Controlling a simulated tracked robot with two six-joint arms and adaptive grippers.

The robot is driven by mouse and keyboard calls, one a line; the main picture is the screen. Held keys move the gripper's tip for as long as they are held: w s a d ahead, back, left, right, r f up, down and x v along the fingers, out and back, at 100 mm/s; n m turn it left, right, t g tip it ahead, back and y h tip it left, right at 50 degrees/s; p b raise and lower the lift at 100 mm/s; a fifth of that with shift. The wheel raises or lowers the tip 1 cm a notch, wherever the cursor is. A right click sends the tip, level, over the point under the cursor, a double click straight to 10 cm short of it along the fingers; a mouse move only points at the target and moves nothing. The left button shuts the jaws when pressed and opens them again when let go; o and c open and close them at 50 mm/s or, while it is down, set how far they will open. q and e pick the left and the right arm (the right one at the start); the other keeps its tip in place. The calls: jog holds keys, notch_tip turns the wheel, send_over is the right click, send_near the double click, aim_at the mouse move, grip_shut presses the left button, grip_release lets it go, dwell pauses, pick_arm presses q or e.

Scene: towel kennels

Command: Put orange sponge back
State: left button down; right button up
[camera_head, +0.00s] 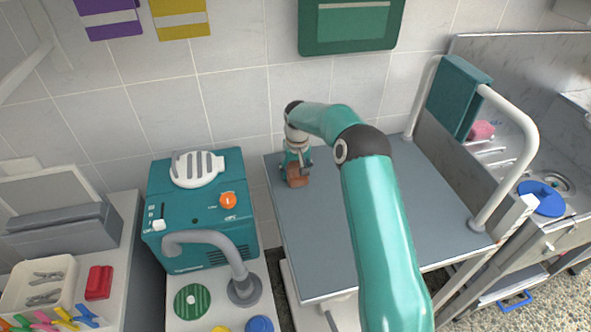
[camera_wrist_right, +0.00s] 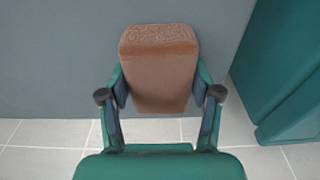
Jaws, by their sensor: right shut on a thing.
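The orange sponge (camera_head: 298,181) looks brownish-orange and block-shaped. It is at the far left corner of the grey table (camera_head: 412,215) in the head view. My right gripper (camera_head: 297,171) is above it, pointing down. In the right wrist view the sponge (camera_wrist_right: 158,68) sits between the two fingers of the right gripper (camera_wrist_right: 160,93), which are shut on its sides. I cannot tell whether the sponge touches the tabletop. My right arm hides the middle of the table. My left gripper is not in view.
A teal machine (camera_head: 196,236) stands left of the table. A white rail (camera_head: 520,170) with a teal cloth (camera_head: 458,95) runs along the table's right side. Beyond it is a sink with a pink item (camera_head: 482,130). A tray of clips (camera_head: 38,288) is at lower left.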

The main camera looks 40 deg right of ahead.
aim_at(297, 172)
jog(key=o, duration=1.1)
jog(key=r, duration=0.4)
jog(key=s+r, duration=0.1)
jog(key=r, duration=0.7)
jog(key=shift+s+a+b, duration=0.15)
jog(key=shift+a+b, duration=0.2)
jog(key=shift+b, duration=0.05)
jog(key=shift+r, duration=0.1)
